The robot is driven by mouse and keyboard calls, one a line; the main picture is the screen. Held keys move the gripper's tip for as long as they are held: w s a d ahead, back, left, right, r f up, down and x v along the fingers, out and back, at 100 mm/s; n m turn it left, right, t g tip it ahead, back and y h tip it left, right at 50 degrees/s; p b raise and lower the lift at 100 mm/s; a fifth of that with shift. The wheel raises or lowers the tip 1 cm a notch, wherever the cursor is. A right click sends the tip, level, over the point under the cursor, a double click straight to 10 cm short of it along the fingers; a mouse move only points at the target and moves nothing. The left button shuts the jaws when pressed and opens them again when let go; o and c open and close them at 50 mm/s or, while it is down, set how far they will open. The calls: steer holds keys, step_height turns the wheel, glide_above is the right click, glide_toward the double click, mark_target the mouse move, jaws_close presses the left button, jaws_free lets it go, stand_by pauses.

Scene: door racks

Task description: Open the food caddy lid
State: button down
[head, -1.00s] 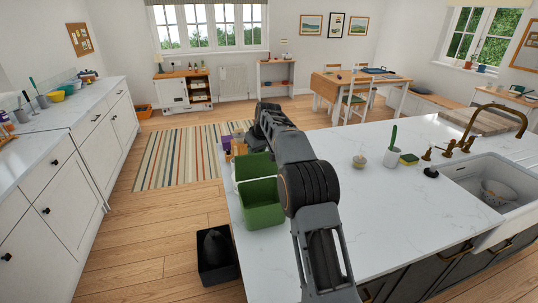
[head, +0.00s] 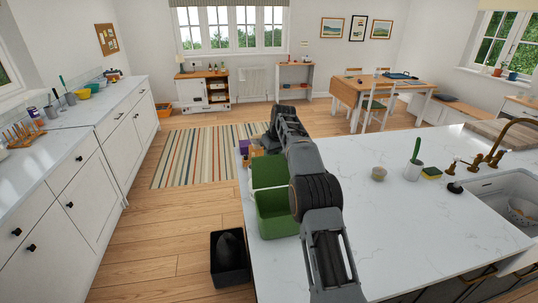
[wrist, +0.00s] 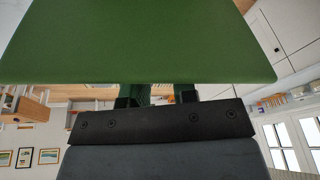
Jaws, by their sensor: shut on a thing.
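The green food caddy (head: 277,222) stands on the left edge of the white worktop, its top uncovered so that I see into it. Its green lid (head: 268,171) is raised at the far side of the caddy. In the wrist view the lid (wrist: 140,45) fills the upper picture as a broad green panel. My gripper (wrist: 158,93) is shut on the lid, with its fingers partly hidden under the panel's near edge. In the head view my arm passes just right of the caddy and hides most of the gripper.
A black bin (head: 229,257) stands on the floor left of the island. Purple and yellow items (head: 247,149) sit beyond the lid. A utensil pot (head: 413,171), a small cup (head: 378,174) and a sink (head: 505,195) lie to the right. The worktop between is clear.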

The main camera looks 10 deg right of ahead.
steer(key=shift+d+f, duration=0.4)
steer(key=shift+f, duration=0.2)
steer(key=c, duration=1.3)
jaws_free()
steer(key=shift+o, duration=0.8)
steer(key=shift+d, duration=0.2)
steer(key=shift+o, duration=1.2)
steer(key=shift+w, duration=0.1)
steer(key=shift+a, duration=0.15)
steer(key=shift+a+r, duration=0.1)
steer(key=shift+r, duration=0.05)
steer(key=v, duration=0.7)
steer(key=shift+r, duration=0.25)
